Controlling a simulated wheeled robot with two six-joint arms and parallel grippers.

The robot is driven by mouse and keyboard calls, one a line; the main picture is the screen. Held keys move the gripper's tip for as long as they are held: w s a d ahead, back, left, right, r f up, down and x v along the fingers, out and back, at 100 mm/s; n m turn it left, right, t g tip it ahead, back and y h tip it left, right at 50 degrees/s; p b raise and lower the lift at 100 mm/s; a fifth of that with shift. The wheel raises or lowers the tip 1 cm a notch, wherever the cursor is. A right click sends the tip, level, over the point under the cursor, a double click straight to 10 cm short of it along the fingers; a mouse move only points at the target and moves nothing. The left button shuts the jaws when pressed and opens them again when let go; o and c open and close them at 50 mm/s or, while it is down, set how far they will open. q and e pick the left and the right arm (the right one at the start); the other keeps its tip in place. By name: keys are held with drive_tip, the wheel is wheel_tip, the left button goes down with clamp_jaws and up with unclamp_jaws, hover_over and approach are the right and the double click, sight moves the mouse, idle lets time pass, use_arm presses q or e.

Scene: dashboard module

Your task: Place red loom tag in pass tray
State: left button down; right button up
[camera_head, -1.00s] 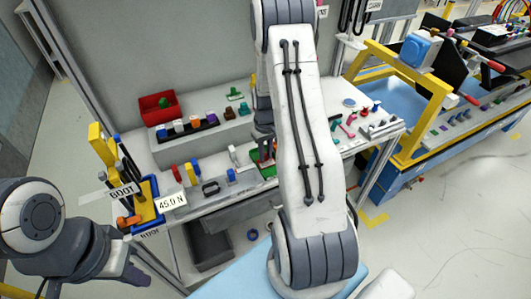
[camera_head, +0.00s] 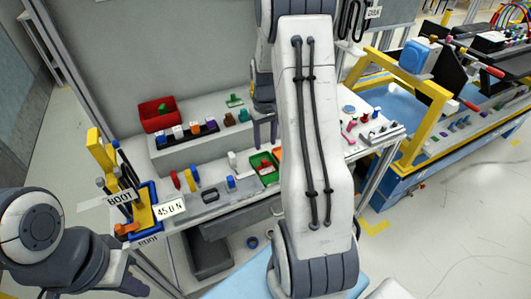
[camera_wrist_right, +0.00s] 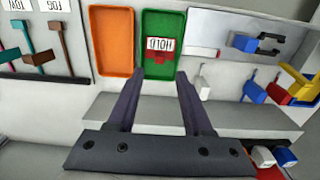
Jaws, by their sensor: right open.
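The red loom tag (camera_wrist_right: 163,54) lies in the green tray (camera_wrist_right: 150,68), with a white label reading HOLD, upside down in the right wrist view. The green tray also shows in the head view (camera_head: 269,180); no PASS wording is readable on it. My right gripper (camera_head: 264,147) is open and empty, above and apart from the tray and tag. Its two spread fingers show in the right wrist view (camera_wrist_right: 155,75). My left gripper (camera_head: 133,286) is low at the left, away from the bench; its fingers are too unclear to judge.
An orange tray (camera_wrist_right: 113,66) stands beside the green one. A red bin (camera_head: 158,118) and a row of coloured parts sit on the raised shelf. A blue-yellow holder (camera_head: 147,208) stands at the bench's left end. My right arm hides part of the bench.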

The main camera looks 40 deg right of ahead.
drive_tip(key=shift+a+r, duration=0.1)
drive_tip(key=shift+r, duration=1.35)
drive_tip(key=s+a+r+n, duration=0.2)
drive_tip(key=a+r+n, duration=0.1)
drive_tip(key=a, duration=0.9)
drive_tip(key=s+a+r+n, duration=0.2)
drive_tip(key=s+a+r, duration=0.1)
drive_tip(key=a, duration=0.9)
drive_tip(key=s+a+n, duration=0.2)
drive_tip(key=s+a, duration=0.3)
drive_tip(key=s, duration=0.3)
drive_tip(key=s+a+r+n+y, duration=0.1)
drive_tip(key=s+a+n, duration=0.1)
drive_tip(key=s+a, duration=0.3)
drive_tip(key=s, duration=0.4)
drive_tip(key=shift+r+n, duration=0.3)
drive_tip(key=shift+n, duration=0.1)
drive_tip(key=shift+w, duration=0.1)
